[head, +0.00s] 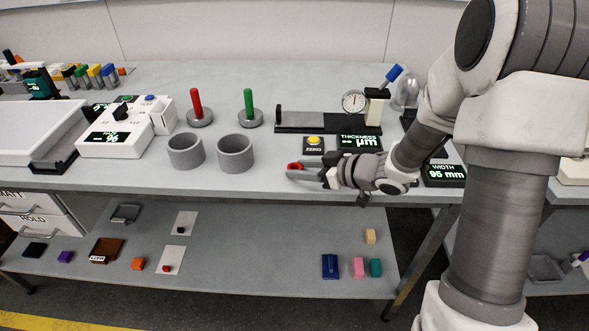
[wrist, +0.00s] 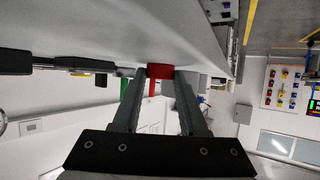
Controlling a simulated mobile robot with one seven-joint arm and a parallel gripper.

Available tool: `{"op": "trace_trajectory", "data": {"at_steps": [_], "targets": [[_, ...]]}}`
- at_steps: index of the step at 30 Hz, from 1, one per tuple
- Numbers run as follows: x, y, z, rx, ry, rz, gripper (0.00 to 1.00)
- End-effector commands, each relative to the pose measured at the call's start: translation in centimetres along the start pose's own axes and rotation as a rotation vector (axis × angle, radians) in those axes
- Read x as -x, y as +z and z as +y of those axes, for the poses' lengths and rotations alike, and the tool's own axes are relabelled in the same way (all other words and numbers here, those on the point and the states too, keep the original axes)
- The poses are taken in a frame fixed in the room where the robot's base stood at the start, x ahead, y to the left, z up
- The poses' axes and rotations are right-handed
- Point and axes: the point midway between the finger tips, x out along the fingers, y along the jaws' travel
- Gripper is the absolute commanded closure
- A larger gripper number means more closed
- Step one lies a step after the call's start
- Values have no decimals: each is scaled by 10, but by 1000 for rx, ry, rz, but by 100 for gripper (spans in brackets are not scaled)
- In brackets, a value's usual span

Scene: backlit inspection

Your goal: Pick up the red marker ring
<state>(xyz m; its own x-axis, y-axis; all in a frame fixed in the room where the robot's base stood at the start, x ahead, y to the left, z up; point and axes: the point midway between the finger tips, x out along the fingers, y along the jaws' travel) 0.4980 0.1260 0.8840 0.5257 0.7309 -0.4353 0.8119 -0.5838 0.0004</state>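The red marker ring (head: 293,166) is near the front edge of the bench, at the fingertips of my gripper (head: 298,170). In the wrist view the ring (wrist: 160,71) fills the gap between the two fingertips of my gripper (wrist: 160,75), with a finger against each side. The gripper looks shut on it. I cannot tell whether the ring rests on the bench or is slightly raised. Part of the ring is hidden by the fingers.
Two grey cups (head: 236,153) stand left of my gripper. Red-handled (head: 197,105) and green-handled (head: 249,105) pieces are behind them. A yellow-button ZERO box (head: 314,144) and a thickness display (head: 360,143) stand close behind. A lower shelf (head: 215,275) holds small blocks.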

Motion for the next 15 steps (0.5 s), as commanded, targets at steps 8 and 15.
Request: {"op": "trace_trajectory", "data": {"at_steps": [8, 15], "targets": [[0, 0, 0, 0, 0, 0, 100], [1, -2, 0, 1, 0, 0, 100]]}}
